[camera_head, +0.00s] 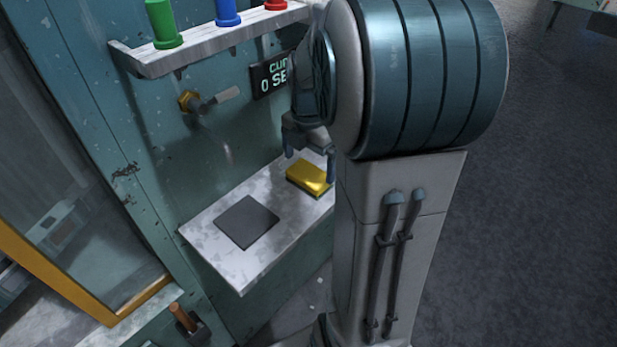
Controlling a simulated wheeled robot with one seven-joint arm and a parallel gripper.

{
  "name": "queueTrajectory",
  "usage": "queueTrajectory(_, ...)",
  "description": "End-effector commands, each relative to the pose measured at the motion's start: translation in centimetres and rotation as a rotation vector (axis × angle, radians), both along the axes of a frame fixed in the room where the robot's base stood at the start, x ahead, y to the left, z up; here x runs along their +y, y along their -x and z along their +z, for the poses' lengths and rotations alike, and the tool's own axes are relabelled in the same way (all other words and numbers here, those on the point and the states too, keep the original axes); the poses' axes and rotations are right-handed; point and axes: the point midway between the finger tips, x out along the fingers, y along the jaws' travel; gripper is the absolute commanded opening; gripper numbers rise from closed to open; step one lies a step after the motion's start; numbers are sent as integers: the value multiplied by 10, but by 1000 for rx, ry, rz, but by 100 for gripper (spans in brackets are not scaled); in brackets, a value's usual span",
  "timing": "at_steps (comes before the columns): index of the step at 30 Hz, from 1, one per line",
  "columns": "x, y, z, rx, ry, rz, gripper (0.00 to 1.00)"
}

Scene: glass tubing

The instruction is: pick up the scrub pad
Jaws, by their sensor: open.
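The scrub pad, which I take to be the yellow block (309,178) with a dark underside, lies flat on the right part of a small white shelf (206,226). My gripper (311,166) is open, with its fingers pointing down, just above and around the far side of the pad. One finger shows to the left of the pad and one to the right. I cannot tell whether either finger touches it. My arm hides the shelf's right end.
A dark square mat (247,222) lies on the shelf left of the pad. Above, a rack (200,50) holds green, blue and red cylinders. A tap-like fitting (190,101) and a dark sign (268,77) are on the wall. A wooden-handled tool (183,318) stands at lower left.

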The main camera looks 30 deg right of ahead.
Motion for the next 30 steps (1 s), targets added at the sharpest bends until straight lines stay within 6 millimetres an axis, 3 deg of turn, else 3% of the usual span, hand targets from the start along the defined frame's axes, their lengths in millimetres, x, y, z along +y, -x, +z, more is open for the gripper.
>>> queueTrajectory(7, -1, 2, -36, 2, 0, -3, 100)
queueTrajectory(16, -1, 2, -42, -1, 1, -6, 100)
queueTrajectory(20, -2, 2, -42, -1, 1, -6, 68)
queueTrajectory(30, -2, 1, -40, -2, 0, -6, 68)
